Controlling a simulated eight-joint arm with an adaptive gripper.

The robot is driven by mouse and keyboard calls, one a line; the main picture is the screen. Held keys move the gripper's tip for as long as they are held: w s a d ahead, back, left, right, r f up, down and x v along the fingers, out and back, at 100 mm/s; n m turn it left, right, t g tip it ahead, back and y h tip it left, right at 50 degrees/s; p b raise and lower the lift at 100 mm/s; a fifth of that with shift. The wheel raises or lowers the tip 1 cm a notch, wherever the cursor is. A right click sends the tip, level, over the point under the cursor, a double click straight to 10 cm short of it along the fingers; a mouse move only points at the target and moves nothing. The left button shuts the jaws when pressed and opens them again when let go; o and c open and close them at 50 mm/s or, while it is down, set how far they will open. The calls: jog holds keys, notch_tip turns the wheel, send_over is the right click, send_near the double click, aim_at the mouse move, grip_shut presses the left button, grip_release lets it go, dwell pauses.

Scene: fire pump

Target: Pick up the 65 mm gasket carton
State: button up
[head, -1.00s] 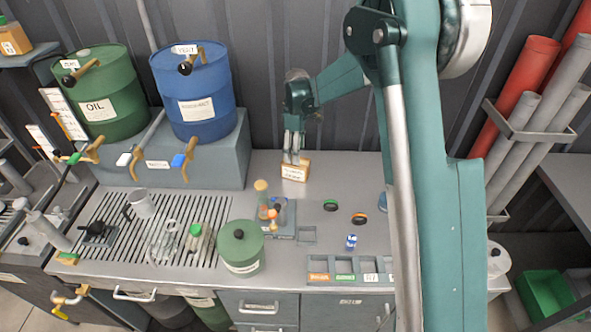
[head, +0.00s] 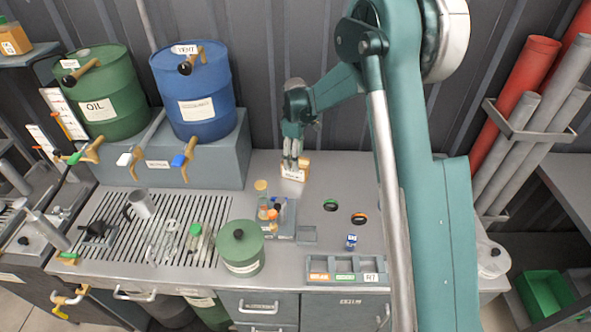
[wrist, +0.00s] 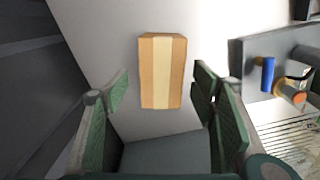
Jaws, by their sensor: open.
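The gasket carton (head: 296,173) is a small tan box with a pale label, standing on the grey bench near the back wall. In the wrist view the carton (wrist: 161,72) shows its top with a pale stripe along its length. It lies ahead of and between the two green fingers. My gripper (head: 291,162) is at the carton in the head view, partly in front of it. In the wrist view my gripper (wrist: 160,90) is open, with a gap between each finger and the carton. The carton's print is too small to read.
A blue drum (head: 194,95) and a green oil drum (head: 103,95) stand on a raised block to the left. A small holder with bottles (head: 272,218) stands in front of the carton. A green canister (head: 242,248) is nearer the front edge.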

jog(key=shift+s+f, duration=0.15)
jog(key=shift+f, duration=2.45)
jog(key=c, duration=1.1)
jog(key=shift+r, duration=0.1)
jog(key=shift+r, duration=4.9)
